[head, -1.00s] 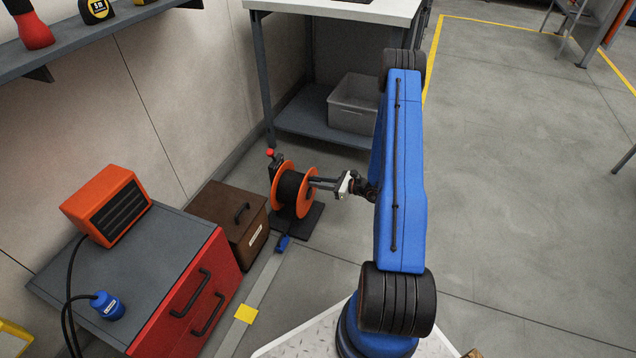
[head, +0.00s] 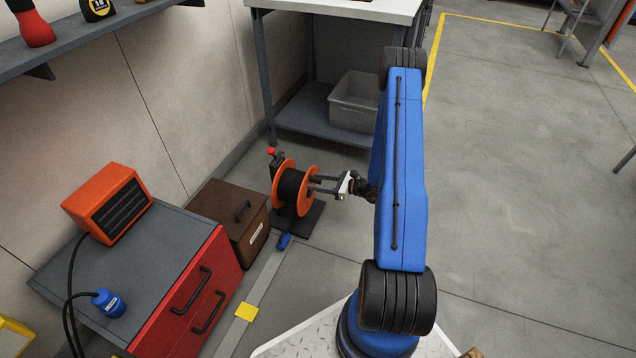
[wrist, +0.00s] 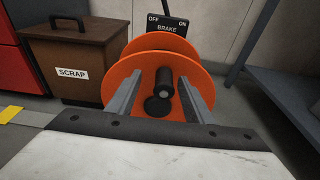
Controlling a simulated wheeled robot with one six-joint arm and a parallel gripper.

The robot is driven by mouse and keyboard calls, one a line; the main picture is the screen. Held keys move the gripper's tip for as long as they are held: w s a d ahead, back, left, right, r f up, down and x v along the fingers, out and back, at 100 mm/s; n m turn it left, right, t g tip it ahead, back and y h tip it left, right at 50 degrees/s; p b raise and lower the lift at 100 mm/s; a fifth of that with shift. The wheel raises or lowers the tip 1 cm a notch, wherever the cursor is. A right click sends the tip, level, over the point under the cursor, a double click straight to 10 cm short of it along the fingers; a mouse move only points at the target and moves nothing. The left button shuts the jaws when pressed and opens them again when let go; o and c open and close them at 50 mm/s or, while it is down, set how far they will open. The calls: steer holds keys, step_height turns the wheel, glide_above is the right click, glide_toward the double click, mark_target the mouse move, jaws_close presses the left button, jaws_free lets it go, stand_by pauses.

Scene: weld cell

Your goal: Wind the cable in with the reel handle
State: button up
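The orange cable reel (head: 309,177) stands upright on a dark base plate on the floor, with dark cable wound on its drum. In the wrist view its orange face (wrist: 135,75) points at me. The black reel handle (wrist: 166,84) sticks out toward me, between my two fingers. My gripper (wrist: 163,98) is open, one finger on each side of the handle with visible gaps. In the head view my gripper (head: 322,184) reaches the reel from the right. A blue plug (head: 284,241) lies on the floor close in front of the reel base.
A brake sign (wrist: 167,24) marked OFF and ON stands behind the reel, beside a lever with a red knob (head: 271,150). A brown SCRAP box (head: 226,200) and a red cabinet (head: 195,290) stand left. A workbench (head: 300,121) with a grey bin (head: 353,98) stands behind.

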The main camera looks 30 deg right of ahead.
stand_by(0.3)
steer(key=v, duration=0.9)
stand_by(0.3)
stand_by(0.3)
steer(key=s+a+r+n+g+y, duration=0.2)
steer(key=a+r+n+g, duration=0.2)
steer(key=a+r+n, duration=0.5)
steer(key=s+a+r+n+g+y, duration=0.15)
steer(key=a+r+g, duration=0.4)
steer(key=r, duration=0.75)
steer(key=s+a+r+n+g+h, duration=0.1)
steer(key=s+a+r+n+h, duration=0.3)
steer(key=s+a+r+n, duration=0.3)
steer(key=s+a+r+n+g+h, duration=0.25)
steer(key=s+a+r+n, duration=0.2)
steer(key=s+r, duration=0.4)
steer(key=s+d+r+n+t+h, duration=0.3)
steer(key=s+r+n+t+h, duration=0.2)
steer(key=s, duration=0.8)
step_height(320, 180, up, 3)
steer(key=shift+f+n+t+h, duration=0.1)
steer(key=shift+n+t+h, duration=0.2)
steer(key=shift+n+h, duration=0.45)
